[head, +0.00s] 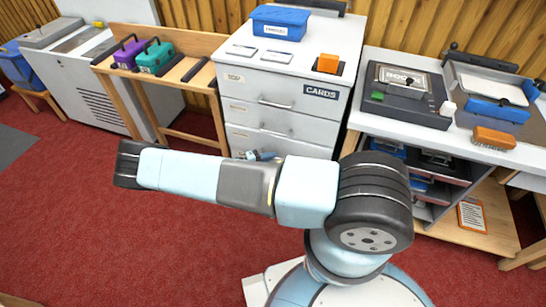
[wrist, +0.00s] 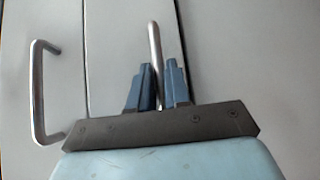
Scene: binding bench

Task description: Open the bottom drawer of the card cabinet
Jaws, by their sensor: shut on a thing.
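The card cabinet (head: 295,82) is white and carries a dark "CARDS" label on its top drawer. Its top drawer handle (head: 275,104) and the one below show in the head view; my arm hides the cabinet's lower part. My gripper (head: 262,155) is low at the cabinet front, partly hidden behind my arm. In the wrist view my gripper (wrist: 160,78) has its blue fingers shut on an upright-looking metal bar handle (wrist: 154,42) of a lower drawer. Another drawer's handle (wrist: 37,95) is free at the left. I see no clear gap at the gripped drawer.
An orange block (head: 328,63) and a blue box (head: 280,22) stand on the cabinet. A wooden stand (head: 170,97) with purple and teal boxes is at the left, a workbench (head: 440,145) at the right. Red carpet (head: 90,215) lies clear in front.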

